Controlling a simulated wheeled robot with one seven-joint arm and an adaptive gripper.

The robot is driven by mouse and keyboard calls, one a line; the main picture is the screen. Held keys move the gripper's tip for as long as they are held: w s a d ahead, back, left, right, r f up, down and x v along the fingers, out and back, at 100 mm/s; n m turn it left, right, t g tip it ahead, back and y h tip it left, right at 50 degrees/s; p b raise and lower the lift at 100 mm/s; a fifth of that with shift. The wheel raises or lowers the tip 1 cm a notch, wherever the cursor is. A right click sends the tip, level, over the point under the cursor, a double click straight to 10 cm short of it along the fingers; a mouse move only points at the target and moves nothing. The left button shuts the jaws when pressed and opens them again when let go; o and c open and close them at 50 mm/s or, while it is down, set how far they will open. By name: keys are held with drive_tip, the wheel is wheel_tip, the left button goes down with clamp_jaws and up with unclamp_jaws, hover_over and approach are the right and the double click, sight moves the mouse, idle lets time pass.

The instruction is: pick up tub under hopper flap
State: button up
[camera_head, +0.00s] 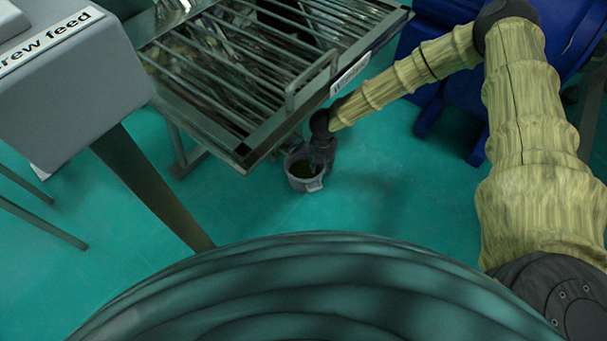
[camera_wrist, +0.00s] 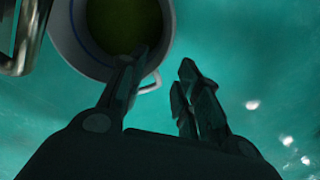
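A small grey-white tub (camera_head: 303,183) with dark greenish contents is on the teal floor, below the front corner of the barred sieve. The tub (camera_wrist: 68,52) also shows at the upper left of the wrist view, seen from above, with a small handle (camera_wrist: 151,84) on its near right side. My gripper (camera_head: 322,158) is at the tub's right rim. In the wrist view my gripper (camera_wrist: 160,70) is open, one finger overlapping the tub's opening and the other outside the rim. The handle shows between the fingers. Contact cannot be told. No hopper flap is clearly identifiable.
The barred metal sieve (camera_head: 243,152) overhangs close above the tub and my wrist. A grey unit labelled "screw feed" (camera_head: 75,75) stands at left on a slanted leg (camera_head: 150,185). The floor right of the tub is clear.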

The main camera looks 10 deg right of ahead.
drive_tip(key=shift+m, duration=0.9)
drive_tip(key=f+b, duration=0.1)
drive_tip(key=w+f, duration=0.1)
drive_tip(key=f, duration=0.1)
drive_tip(key=f+b, duration=0.1)
drive_tip(key=f, duration=0.1)
drive_tip(key=shift+w+d+f+b, duration=0.25)
drive_tip(key=shift+w+d+b, duration=0.1)
drive_tip(key=shift+d, duration=0.05)
drive_tip(key=shift+a+f+b, duration=0.2)
drive_tip(key=shift+f+b, duration=1.8)
drive_tip(key=shift+f, duration=1.1)
drive_tip(key=shift+r, duration=0.1)
clamp_jaws()
